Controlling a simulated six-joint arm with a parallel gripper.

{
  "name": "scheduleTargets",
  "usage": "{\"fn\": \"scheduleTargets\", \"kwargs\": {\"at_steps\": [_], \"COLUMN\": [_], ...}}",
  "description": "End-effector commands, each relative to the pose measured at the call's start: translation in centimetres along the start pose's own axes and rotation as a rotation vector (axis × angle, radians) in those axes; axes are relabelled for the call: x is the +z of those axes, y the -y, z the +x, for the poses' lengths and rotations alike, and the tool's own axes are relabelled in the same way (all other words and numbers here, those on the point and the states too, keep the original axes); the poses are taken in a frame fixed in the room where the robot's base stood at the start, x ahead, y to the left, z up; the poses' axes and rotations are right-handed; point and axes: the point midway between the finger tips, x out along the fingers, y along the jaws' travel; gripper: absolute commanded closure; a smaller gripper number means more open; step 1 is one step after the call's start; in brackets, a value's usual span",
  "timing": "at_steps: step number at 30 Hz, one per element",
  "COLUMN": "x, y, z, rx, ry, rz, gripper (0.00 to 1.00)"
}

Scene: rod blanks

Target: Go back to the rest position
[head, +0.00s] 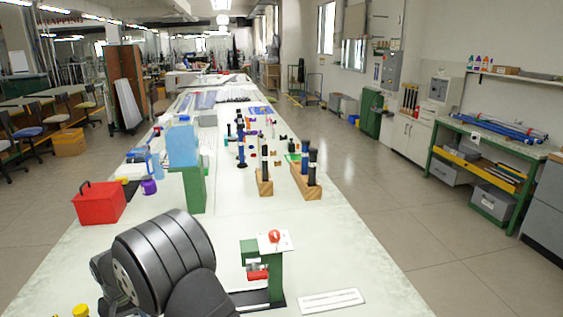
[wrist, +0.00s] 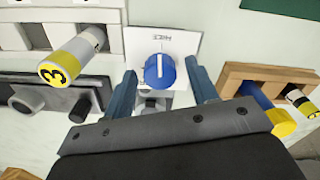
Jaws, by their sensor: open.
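My gripper (wrist: 160,68) is open in the wrist view, with one blue-grey finger on each side. A blue round knob (wrist: 158,74) with a white line shows between the fingers, on a white labelled plate (wrist: 185,42). A gap shows on both sides of the knob, and nothing is held. How far the knob is below the fingertips I cannot tell. In the head view my dark arm links fill the lower left, and the gripper cannot be made out there.
In the wrist view, a white rod (wrist: 72,60) marked 3 stands at left and a wooden rack (wrist: 232,80) with rods at right. In the head view, a green stand (head: 275,290), wooden racks (head: 305,185) and a red box (head: 100,203) stand on the long table (head: 350,250).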

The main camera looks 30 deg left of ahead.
Motion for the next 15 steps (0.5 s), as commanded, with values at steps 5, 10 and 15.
{"fn": "scheduleTargets", "kwargs": {"at_steps": [5,10,15], "x": [0.0,0.0,0.0], "y": [0.0,0.0,0.0], "z": [0.0,0.0,0.0], "rx": [0.0,0.0,0.0], "ry": [0.0,0.0,0.0], "rz": [-0.144,-0.261,-0.332], "gripper": [0.47,0.47,0.47]}}
